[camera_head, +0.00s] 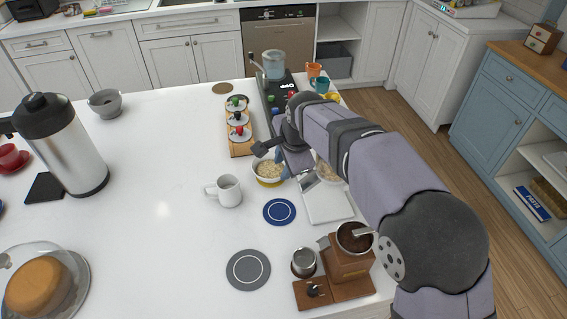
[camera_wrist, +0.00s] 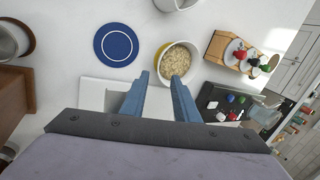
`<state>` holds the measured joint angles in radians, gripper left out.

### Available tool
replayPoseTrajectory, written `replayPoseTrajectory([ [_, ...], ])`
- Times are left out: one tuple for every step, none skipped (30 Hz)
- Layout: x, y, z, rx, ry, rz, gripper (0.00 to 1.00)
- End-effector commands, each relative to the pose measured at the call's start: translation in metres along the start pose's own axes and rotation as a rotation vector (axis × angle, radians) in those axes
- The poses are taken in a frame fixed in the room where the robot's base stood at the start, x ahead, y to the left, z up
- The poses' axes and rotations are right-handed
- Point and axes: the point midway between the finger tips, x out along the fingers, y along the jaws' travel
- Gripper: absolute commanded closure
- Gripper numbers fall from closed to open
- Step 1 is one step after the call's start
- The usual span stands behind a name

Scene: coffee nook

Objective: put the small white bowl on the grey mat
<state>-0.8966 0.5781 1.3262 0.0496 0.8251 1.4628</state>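The grey mat (camera_head: 248,270), round with a pale ring, lies bare at the front of the white counter. My gripper (camera_head: 283,166) is beside the yellow-banded bowl. In the wrist view its blue fingers (camera_wrist: 158,77) are apart, with their tips just short of that bowl and nothing clearly held.
A white mug (camera_head: 229,191) stands left of the bowl. A blue mat (camera_head: 279,212) and white scale (camera_head: 328,206) lie in front. A wooden grinder (camera_head: 346,263) and metal cup (camera_head: 304,262) stand right of the grey mat. A capsule rack (camera_head: 241,148) is behind.

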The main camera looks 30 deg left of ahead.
Motion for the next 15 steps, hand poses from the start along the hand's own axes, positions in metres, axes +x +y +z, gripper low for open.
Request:
replayPoseTrajectory([
  [0.0009,0.0001,-0.0003,-0.001,0.003,0.003,0.72],
  [0.0012,0.0003,-0.0005,-0.001,0.004,0.004,0.72],
  [0.0015,0.0004,-0.0007,-0.001,0.005,0.005,0.72],
  [0.0015,0.0005,-0.0007,-0.001,0.005,0.005,0.72],
  [0.0015,0.0005,-0.0007,-0.001,0.005,0.005,0.72],
  [0.0015,0.0005,-0.0007,-0.001,0.005,0.004,0.72],
  [0.0015,0.0005,-0.0007,-0.001,0.004,0.004,0.72],
  [0.0014,0.0005,-0.0007,-0.001,0.004,0.004,0.72],
  [0.0014,0.0004,-0.0007,-0.001,0.004,0.004,0.72],
  [0.0014,0.0005,-0.0007,-0.001,0.004,0.004,0.72],
  [0.0015,0.0005,-0.0007,-0.001,0.004,0.004,0.72],
  [0.0019,0.0005,-0.0007,-0.001,0.004,0.004,0.72],
  [0.0025,0.0005,-0.0006,-0.001,0.004,0.004,0.72],
  [0.0034,0.0005,-0.0007,-0.001,0.004,0.005,0.72],
  [0.0051,0.0005,-0.0007,-0.001,0.004,0.005,0.72],
])
